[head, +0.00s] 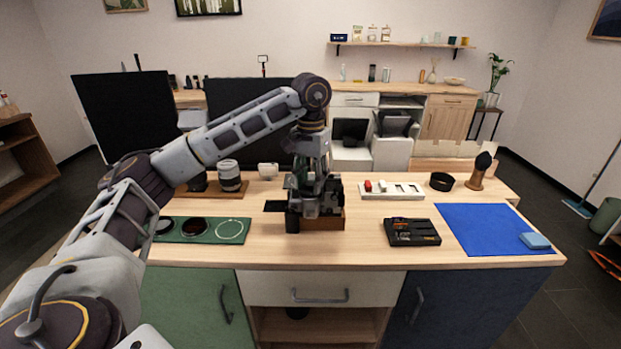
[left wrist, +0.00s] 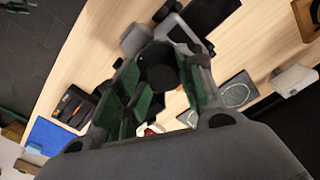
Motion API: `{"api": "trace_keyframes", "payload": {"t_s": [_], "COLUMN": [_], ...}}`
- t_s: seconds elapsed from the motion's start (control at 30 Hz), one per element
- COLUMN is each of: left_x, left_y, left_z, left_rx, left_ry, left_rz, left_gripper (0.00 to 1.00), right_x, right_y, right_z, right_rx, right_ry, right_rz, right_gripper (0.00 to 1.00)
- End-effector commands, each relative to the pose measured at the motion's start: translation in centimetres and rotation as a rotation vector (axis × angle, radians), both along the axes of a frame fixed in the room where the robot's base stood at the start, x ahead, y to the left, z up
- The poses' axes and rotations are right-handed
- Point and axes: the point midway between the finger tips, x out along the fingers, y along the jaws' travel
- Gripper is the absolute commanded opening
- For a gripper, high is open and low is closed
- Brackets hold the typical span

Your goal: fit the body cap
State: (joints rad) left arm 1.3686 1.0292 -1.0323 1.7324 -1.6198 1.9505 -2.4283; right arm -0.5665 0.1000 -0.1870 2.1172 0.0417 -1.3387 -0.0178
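My left gripper (head: 315,205) points down over the middle of the table, at a dark camera body (head: 330,200) on a wooden block (head: 325,223). The gripper hides much of the camera. In the left wrist view, the green-padded fingers (left wrist: 160,78) stand apart with a round black cap (left wrist: 158,66) between them. The pads seem to touch its sides. The cap is right over or against the camera; the gap, if any, is hidden. My right gripper is in neither view.
A green mat (head: 180,239) with round filters lies left, with lenses (head: 229,175) on a wooden board behind. A black tray (head: 411,232), blue mat (head: 480,222), white tray (head: 391,196) and black ring (head: 441,181) are right. The front table strip is clear.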

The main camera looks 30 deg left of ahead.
Motion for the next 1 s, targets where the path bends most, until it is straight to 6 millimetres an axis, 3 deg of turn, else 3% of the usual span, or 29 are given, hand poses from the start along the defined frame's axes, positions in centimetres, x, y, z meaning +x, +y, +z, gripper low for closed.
{"api": "trace_keyframes", "payload": {"t_s": [0.33, 0.63, 0.93, 1.0], "left_x": [0.03, 0.03, 0.02, 0.01], "left_y": [0.00, 0.00, -0.02, -0.03], "left_z": [0.07, 0.01, 0.00, 0.00], "left_rx": [0.000, 0.000, 0.000, 0.000], "left_ry": [0.000, 0.000, 0.001, 0.001], "left_rz": [0.179, 0.199, 0.198, 0.197], "left_gripper": [0.38, 0.38, 0.02, 0.00], "right_x": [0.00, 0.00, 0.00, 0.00], "right_y": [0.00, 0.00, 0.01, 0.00], "right_z": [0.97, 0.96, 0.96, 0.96], "right_rx": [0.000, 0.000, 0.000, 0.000], "right_ry": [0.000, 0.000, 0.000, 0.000], "right_rz": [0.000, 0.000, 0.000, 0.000], "right_gripper": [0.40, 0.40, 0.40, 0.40]}}
